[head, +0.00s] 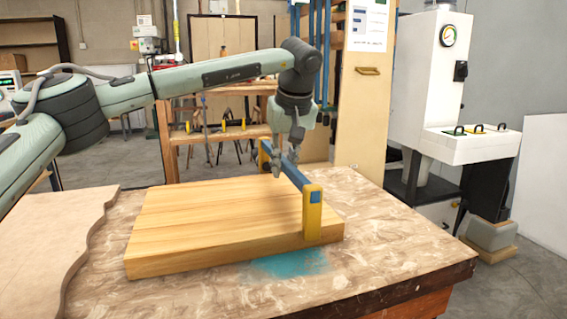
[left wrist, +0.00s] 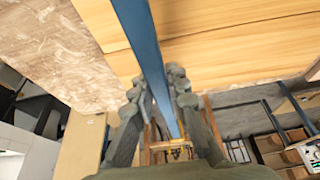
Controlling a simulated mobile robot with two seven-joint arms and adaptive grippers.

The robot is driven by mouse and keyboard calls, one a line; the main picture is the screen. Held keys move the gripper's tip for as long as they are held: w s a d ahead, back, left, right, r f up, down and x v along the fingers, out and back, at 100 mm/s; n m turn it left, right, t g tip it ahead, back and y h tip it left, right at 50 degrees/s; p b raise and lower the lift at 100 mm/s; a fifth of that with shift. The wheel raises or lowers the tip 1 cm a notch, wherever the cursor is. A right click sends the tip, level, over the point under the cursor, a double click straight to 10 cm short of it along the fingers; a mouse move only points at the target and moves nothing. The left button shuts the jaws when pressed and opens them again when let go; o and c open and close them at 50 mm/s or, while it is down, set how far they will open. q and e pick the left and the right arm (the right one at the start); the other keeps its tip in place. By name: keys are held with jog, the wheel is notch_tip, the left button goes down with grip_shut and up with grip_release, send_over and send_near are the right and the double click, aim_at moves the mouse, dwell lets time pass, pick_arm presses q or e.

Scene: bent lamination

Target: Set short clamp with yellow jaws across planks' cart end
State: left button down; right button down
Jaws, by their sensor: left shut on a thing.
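The short clamp has a blue bar (head: 291,172) and yellow jaws. Its near jaw (head: 312,218) hangs at the near edge of the planks (head: 205,215), and its far jaw (head: 264,155) is at the far side, partly hidden. The clamp spans the right end of the planks, with its bar above their top face. My left gripper (head: 285,166) is shut on the bar from above. In the left wrist view the blue bar (left wrist: 146,45) runs between my fingers (left wrist: 158,92), over the planks (left wrist: 235,38). Whether the jaws touch the wood is unclear. My right gripper is not in view.
The planks lie on a mottled worktable (head: 390,235) with a teal stain (head: 290,263) in front. A wavy-edged board (head: 50,240) lies at the left. A wooden cart (head: 220,135) with yellow-ended clamps stands behind. A white machine (head: 430,80) stands at the right.

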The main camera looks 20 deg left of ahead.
aim_at(283, 196)
pick_arm(q)
jog(key=shift+f, duration=0.6)
jog(key=shift+f+b, duration=0.35)
jog(key=shift+f, duration=0.45)
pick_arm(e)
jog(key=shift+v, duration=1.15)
pick_arm(q)
jog(key=shift+f, duration=0.2)
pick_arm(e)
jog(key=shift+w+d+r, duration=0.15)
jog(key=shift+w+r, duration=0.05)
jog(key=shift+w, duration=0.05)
pick_arm(q)
jog(key=c, duration=1.4)
grip_release()
jog(key=shift+f, duration=0.15)
jog(key=v, duration=1.2)
